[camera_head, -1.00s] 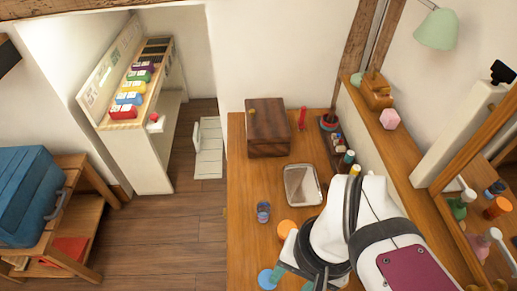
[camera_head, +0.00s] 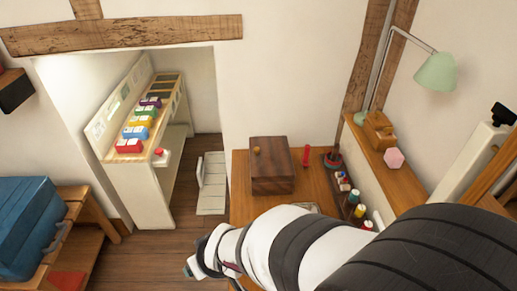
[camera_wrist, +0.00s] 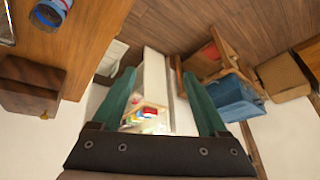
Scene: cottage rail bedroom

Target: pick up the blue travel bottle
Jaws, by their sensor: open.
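A small blue cylinder (camera_wrist: 50,13), which looks like the blue travel bottle, stands on the wooden desk (camera_wrist: 85,25) at the top left of the wrist view. Its upper part is cut off by the frame edge. In the head view my arm covers that part of the desk, so the bottle is hidden there. My gripper (camera_wrist: 160,78) is open and empty, with its two green fingers spread apart over the floor beside the desk. The bottle lies outside the fingers, to their left in the wrist view. In the head view only a bit of my gripper (camera_head: 192,266) shows.
A dark wooden box (camera_head: 272,165) stands on the desk's far part, near a red item (camera_head: 306,155). A tray of small bottles (camera_head: 345,185) lies along the right ledge. A shelf with coloured blocks (camera_head: 145,115) and a blue case (camera_head: 28,215) are left.

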